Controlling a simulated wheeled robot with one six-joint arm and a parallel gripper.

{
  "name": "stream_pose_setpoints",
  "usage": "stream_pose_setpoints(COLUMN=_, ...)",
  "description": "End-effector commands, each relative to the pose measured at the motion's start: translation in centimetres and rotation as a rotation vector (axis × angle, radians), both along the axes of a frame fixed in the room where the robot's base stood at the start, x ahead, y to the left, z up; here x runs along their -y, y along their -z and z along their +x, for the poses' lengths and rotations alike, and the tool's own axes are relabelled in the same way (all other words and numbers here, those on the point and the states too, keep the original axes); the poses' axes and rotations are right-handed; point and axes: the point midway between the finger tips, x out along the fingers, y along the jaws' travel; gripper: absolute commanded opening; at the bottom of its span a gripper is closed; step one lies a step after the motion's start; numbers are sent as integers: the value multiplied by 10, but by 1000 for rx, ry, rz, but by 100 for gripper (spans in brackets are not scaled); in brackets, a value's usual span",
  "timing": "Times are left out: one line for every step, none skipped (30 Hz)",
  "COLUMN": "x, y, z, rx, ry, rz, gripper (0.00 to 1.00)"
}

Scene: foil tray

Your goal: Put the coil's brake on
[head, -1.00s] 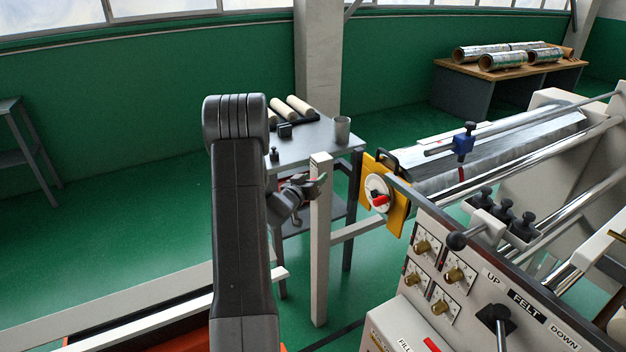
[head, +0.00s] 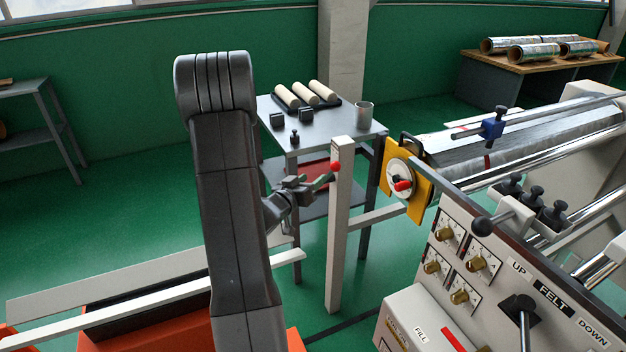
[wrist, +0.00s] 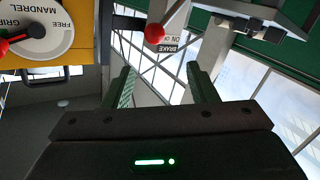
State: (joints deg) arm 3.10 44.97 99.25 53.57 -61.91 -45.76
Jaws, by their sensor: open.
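The brake lever's red ball knob (head: 335,166) shows at the pale post (head: 341,225), left of the foil coil's machine. In the wrist view the red ball (wrist: 155,34) sits on a light arm beside a label reading BRAKE, ON, OFF (wrist: 172,42). My gripper (head: 326,180) is just left of the post, close to the knob in the head view. In the wrist view my gripper (wrist: 163,85) is open and empty, and the ball appears beyond the tips, above the gap. The foil coil (head: 470,152) lies on the machine at right.
A yellow plate (head: 425,189) carries a mandrel dial (head: 399,180) marked GRIP and FREE, right of the post. The control panel (head: 446,217) stands front right. A grey table (head: 338,128) with rolls and a cup stands behind.

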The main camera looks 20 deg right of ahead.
Motion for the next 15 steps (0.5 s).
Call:
stream_pose_setpoints(x=0, y=0, z=0, rx=0, ry=0, rz=0, gripper=52)
stream_pose_setpoints(x=0, y=0, z=0, rx=0, ry=0, rz=0, gripper=52)
stream_pose_setpoints(x=0, y=0, z=0, rx=0, ry=0, rz=0, gripper=52)
stream_pose_setpoints(x=0, y=0, z=0, rx=0, ry=0, rz=0, gripper=52)
stream_pose_setpoints(x=0, y=0, z=0, rx=0, ry=0, rz=0, gripper=52)
stream_pose_setpoints(x=1, y=0, z=1, rx=0, ry=0, rz=0, gripper=52)
stream_pose_setpoints(x=2, y=0, z=1, rx=0, ry=1, rz=0, gripper=52)
stream_pose_setpoints(x=3, y=0, z=2, rx=0, ry=1, rz=0, gripper=52)
stream_pose_setpoints(x=5, y=0, z=4, rx=0, ry=2, rz=0, gripper=52)
stream_pose_setpoints(x=7, y=0, z=5, rx=1, ry=3, rz=1, gripper=52)
stream_pose_setpoints(x=10, y=0, z=8, rx=1, ry=3, rz=1, gripper=52)
stream_pose_setpoints(x=14, y=0, z=12, rx=0, ry=2, rz=1, gripper=52)
stream_pose_setpoints(x=17, y=1, z=15, rx=0, ry=2, rz=0, gripper=52)
stream_pose_setpoints(x=22, y=1, z=18, rx=0, ry=3, rz=0, gripper=52)
stream_pose_setpoints(x=28, y=1, z=23, rx=1, ry=4, rz=0, gripper=52)
